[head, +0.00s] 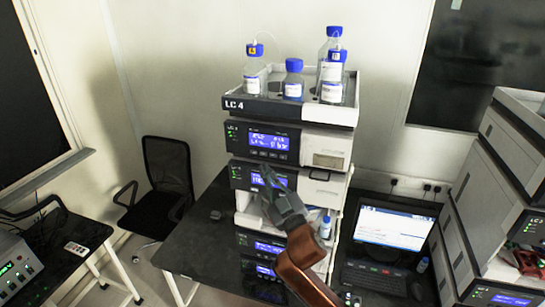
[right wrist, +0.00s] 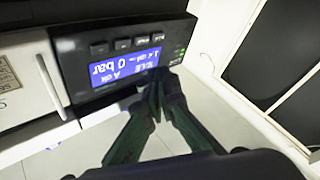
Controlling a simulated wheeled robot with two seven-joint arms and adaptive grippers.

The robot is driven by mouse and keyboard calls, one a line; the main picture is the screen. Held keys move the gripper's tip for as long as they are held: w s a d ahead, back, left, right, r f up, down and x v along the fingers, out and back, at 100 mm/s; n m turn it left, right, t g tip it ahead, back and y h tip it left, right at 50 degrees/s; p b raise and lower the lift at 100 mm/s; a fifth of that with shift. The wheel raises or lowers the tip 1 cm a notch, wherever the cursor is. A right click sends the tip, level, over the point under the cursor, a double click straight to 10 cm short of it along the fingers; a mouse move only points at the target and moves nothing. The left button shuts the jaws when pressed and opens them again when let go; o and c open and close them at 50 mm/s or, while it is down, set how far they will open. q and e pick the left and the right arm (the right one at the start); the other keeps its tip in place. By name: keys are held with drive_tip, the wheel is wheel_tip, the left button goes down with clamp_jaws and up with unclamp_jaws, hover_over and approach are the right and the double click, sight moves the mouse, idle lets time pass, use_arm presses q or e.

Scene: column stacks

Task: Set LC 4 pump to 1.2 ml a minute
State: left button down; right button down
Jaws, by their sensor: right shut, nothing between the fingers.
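The LC 4 stack (head: 300,113) stands on the dark bench, its name on the top tray. Its upper module (head: 262,142) has a lit blue display. The module below (head: 240,178) also has a lit display, partly hidden by my right gripper (head: 266,184). In the right wrist view a black panel (right wrist: 85,72) shows upside down, with several buttons and a blue display (right wrist: 126,66) including "0 bar"; its other text is hard to read. My right gripper (right wrist: 157,92) is shut and empty, its fingertips close to the panel's edge; contact is unclear. My left gripper is out of view.
Blue-capped bottles (head: 293,80) stand on the stack's tray. A black chair (head: 168,165) stands at left. The bench left of the stack (head: 195,245) is mostly clear.

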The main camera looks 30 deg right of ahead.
sight(273, 155)
drive_tip(key=a+n+h+b, duration=0.1)
drive_tip(key=n, duration=0.3)
drive_tip(key=s+a+n+t+h+b, duration=0.1)
drive_tip(key=n+b, duration=0.1)
drive_tip(key=n, duration=0.2)
drive_tip(key=s+a+n+t+h+b, duration=0.1)
drive_tip(key=n+h+b, duration=0.1)
drive_tip(key=n, duration=0.2)
drive_tip(key=shift+s+f, duration=0.2)
drive_tip(key=shift+w, duration=0.1)
idle(0.3)
drive_tip(key=w+d, duration=0.5)
drive_tip(key=d, duration=0.1)
drive_tip(key=shift+w+d, duration=0.3)
idle(1.5)
drive_tip(key=shift+w+d, duration=0.3)
drive_tip(key=shift+d, duration=0.05)
